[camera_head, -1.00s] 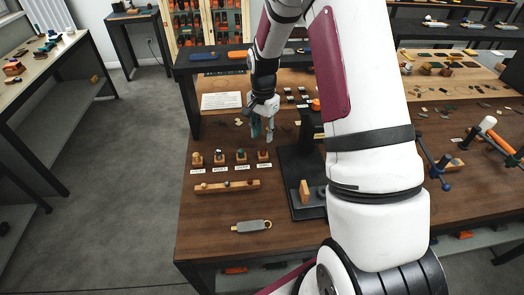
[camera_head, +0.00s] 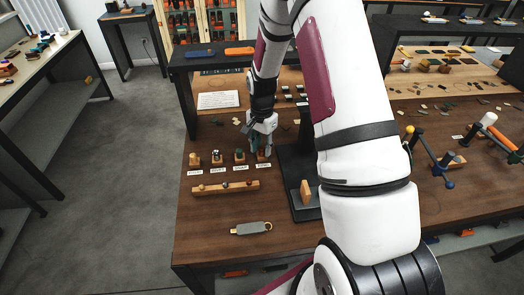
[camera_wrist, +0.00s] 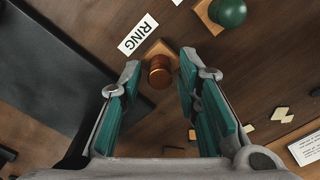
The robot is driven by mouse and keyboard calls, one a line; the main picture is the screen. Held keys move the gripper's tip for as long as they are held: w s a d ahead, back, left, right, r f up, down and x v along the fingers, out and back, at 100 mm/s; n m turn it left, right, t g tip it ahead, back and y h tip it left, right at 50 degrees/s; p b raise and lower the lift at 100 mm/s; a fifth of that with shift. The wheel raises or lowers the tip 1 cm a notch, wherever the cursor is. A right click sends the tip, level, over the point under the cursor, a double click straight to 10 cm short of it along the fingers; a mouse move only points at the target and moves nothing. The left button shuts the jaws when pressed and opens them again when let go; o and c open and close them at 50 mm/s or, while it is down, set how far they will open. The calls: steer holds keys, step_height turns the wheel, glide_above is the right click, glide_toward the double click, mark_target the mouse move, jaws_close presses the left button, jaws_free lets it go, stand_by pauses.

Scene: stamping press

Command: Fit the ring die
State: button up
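The ring die (camera_wrist: 159,72) is a brown, round-topped piece on a small wooden base beside a label reading RING (camera_wrist: 138,34) in the wrist view. My gripper (camera_wrist: 160,68) is open, with its two teal-padded fingers on either side of the die and nothing visibly clamped. In the head view my gripper (camera_head: 261,152) is over the right end of the row of dies, largely covering the ring die. The dark press (camera_head: 300,165) stands just right of it, partly hidden behind my arm.
A green-topped die (camera_wrist: 228,12) stands beside the ring die. Other labelled dies (camera_head: 217,158) continue leftward. A wooden bar (camera_head: 225,188) and a grey tag-like tool (camera_head: 250,228) lie nearer the front edge. A white sheet (camera_head: 218,100) lies behind.

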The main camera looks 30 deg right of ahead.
mark_target(262, 147)
jaws_close()
steer(key=shift+r, duration=0.1)
steer(key=shift+r+p, duration=0.4)
steer(key=shift+r, duration=1.55)
